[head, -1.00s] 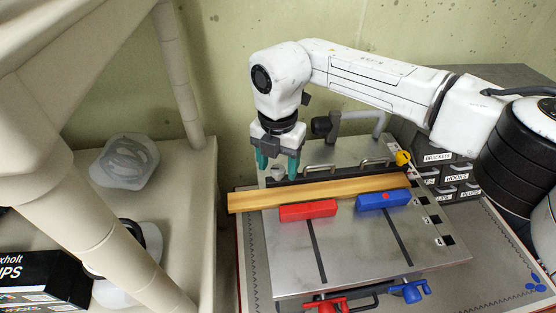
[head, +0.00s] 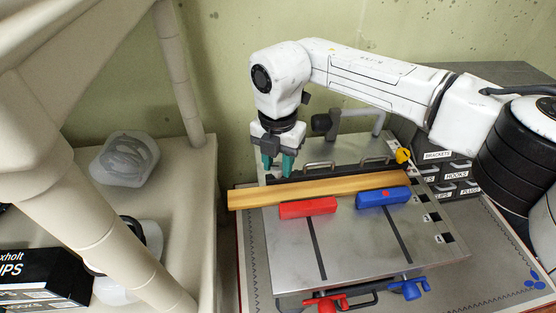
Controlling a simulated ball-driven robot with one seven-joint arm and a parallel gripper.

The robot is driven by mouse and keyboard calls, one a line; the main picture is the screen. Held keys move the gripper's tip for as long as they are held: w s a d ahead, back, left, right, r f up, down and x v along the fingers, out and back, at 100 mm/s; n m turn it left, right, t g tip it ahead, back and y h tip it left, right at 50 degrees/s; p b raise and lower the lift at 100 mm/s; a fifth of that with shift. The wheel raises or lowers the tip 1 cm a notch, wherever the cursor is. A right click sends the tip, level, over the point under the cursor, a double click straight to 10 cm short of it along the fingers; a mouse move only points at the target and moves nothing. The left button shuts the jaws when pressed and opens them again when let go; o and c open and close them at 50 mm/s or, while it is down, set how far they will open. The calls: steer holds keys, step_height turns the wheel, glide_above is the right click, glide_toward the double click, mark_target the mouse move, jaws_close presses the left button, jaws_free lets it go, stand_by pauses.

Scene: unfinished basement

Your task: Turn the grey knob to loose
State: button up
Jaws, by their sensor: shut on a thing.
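My gripper (head: 278,168) points down at the back left of a metal jig plate (head: 350,240), behind a wooden strip. Its two teal fingers are close together. They are shut on the grey knob, which is mostly hidden between and behind them, so its pointer and setting cannot be read. The wooden strip (head: 330,187) lies across the plate just in front of the fingers.
A red block (head: 308,208) and a blue block (head: 383,197) lie against the strip's front. A yellow knob (head: 403,156) is at the back right; red (head: 325,303) and blue (head: 409,288) handles are at the front. A shelf post (head: 110,225) stands left; labelled drawers (head: 455,173) stand right.

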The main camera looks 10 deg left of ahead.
steer(key=shift+n, duration=0.3)
steer(key=n, duration=0.4)
steer(key=shift+n+b, duration=0.3)
steer(key=n, duration=0.4)
steer(key=n+b, duration=0.1)
steer(key=n, duration=0.4)
steer(key=shift+n, duration=0.4)
steer(key=n, duration=0.4)
steer(key=shift+n, duration=0.4)
steer(key=o, duration=1)
steer(key=shift+o, duration=0.2)
